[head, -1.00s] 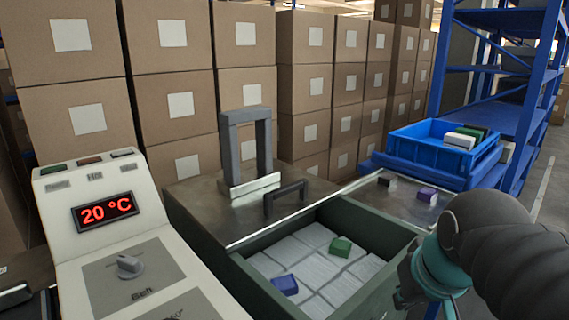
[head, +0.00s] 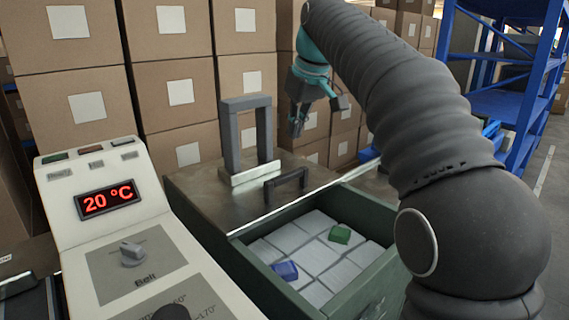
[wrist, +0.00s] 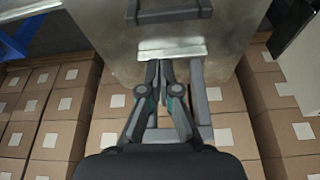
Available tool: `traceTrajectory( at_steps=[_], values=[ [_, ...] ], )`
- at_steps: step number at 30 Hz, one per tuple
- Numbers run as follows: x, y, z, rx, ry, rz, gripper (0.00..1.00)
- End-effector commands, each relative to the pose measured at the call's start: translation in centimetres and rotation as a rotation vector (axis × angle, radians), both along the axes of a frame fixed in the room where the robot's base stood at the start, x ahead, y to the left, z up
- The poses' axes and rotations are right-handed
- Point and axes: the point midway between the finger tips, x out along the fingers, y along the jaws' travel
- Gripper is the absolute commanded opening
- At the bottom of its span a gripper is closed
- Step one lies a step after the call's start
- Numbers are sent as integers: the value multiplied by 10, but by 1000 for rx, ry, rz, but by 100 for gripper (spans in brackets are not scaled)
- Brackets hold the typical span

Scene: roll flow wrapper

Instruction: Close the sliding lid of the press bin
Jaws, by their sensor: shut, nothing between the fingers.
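The press bin (head: 378,278) is a dark green box. Its front part is open, showing pale wrapped blocks with one green and one blue block on top. The metal sliding lid (head: 222,205) covers the back part and carries a dark handle (head: 286,182). The handle also shows at the top of the wrist view (wrist: 168,10). My gripper (head: 297,128) is in the air behind and to the right of the handle, beside the grey upright frame (head: 228,145). In the wrist view my gripper (wrist: 159,66) is shut and empty, near the pale strip at the frame's foot.
A control panel (head: 120,215) reading 20 °C stands at the left. Stacked cartons (head: 180,95) form a wall behind the bin. A blue shelf rack (head: 515,95) stands at the right. My arm hides the area right of the bin.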

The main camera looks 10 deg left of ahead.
Motion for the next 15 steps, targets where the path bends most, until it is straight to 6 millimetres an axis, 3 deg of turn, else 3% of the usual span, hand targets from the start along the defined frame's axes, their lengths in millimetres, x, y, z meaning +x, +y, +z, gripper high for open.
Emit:
traceTrajectory(
  at_steps=[6, 11, 15],
  values=[
    [17, 29, 0, -6, 8, 80, 0],
    [20, 35, -5, -7, 10, 96, 0],
    [23, 38, -21, -7, 11, 97, 0]
  ],
)
